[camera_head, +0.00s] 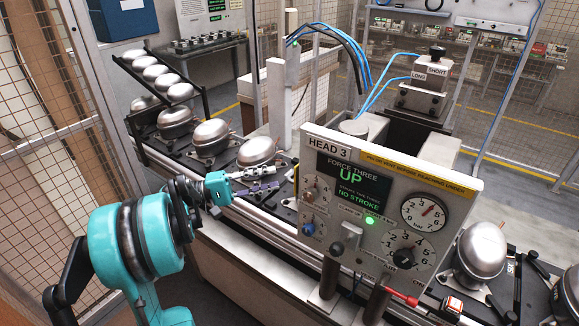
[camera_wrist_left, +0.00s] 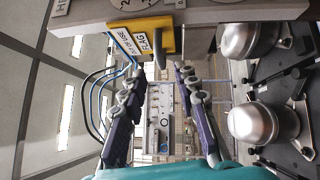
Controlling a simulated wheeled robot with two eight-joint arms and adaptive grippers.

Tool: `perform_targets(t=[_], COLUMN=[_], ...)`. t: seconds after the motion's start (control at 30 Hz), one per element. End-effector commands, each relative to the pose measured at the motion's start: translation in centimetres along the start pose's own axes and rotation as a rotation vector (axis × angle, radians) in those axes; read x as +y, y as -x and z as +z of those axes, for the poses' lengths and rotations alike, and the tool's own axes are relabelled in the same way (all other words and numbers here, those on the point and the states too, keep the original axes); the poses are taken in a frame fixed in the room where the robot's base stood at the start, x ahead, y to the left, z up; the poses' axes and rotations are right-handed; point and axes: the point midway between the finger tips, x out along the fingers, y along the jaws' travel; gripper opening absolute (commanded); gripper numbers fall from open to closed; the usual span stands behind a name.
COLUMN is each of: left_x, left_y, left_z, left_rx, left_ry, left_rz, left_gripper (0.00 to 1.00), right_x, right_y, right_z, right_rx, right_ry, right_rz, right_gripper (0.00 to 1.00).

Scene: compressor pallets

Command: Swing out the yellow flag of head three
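The head three box (camera_head: 340,200) stands over the line, its display reading FORCE THREE, UP, NO STROKE. The yellow flag (camera_wrist_left: 138,36), with dark lettering partly readable, shows in the left wrist view against the box's grey underside, with a grey tab or pin at its edge. My right gripper is not in view.
Silver compressors (camera_head: 258,151) sit on the dark pallets left of the box, and another compressor (camera_head: 480,252) is at right. A white post (camera_head: 279,105) rises behind my left gripper. A wire mesh fence (camera_head: 50,130) stands at left.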

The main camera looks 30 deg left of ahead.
Motion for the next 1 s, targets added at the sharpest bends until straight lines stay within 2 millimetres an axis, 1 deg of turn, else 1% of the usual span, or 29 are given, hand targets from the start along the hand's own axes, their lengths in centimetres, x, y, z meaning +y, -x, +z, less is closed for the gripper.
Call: perform_targets(t=[0.03, 0.2, 0.33, 0.5, 0.73, 0.77, 0.8, 0.87, 0.9, 1.0], left_x=[-0.1, -0.2, -0.1, -0.1, 0.0, 0.0, -0.1, -0.1, -0.1, -0.1], left_y=[-0.9, -3.8, -5.6, -6.7, -6.7, -6.7, -6.7, -6.7, -6.7, -6.7], left_z=[0.1, 0.1, 0.1, 0.0, 0.0, 0.0, 0.0, 0.0, 0.0, 0.0], left_rx=[-0.004, -0.004, -0.002, 0.000, 0.000, 0.000, 0.000, 0.000, 0.000, 0.000], left_ry=[0.001, 0.001, 0.001, 0.000, 0.000, 0.000, 0.000, 0.000, 0.000, 0.000], left_rz=[-0.001, -0.002, -0.002, -0.002, -0.002, -0.002, -0.002, -0.002, -0.002, -0.002], left_gripper=[0.31, 0.31, 0.31, 0.31, 0.31, 0.28, 0.17, 0.02, 0.00, 0.00], right_x=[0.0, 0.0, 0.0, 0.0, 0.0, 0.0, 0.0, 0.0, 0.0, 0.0], right_y=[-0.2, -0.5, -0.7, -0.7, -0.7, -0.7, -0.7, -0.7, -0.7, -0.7], right_z=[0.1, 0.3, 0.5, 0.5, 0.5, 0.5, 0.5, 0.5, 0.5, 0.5], right_rx=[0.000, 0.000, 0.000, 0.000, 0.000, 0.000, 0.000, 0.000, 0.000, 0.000], right_ry=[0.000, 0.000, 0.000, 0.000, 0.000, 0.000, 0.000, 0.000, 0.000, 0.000], right_rz=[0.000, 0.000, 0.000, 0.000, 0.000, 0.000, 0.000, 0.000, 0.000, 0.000], right_gripper=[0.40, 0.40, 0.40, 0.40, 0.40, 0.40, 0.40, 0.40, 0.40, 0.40])
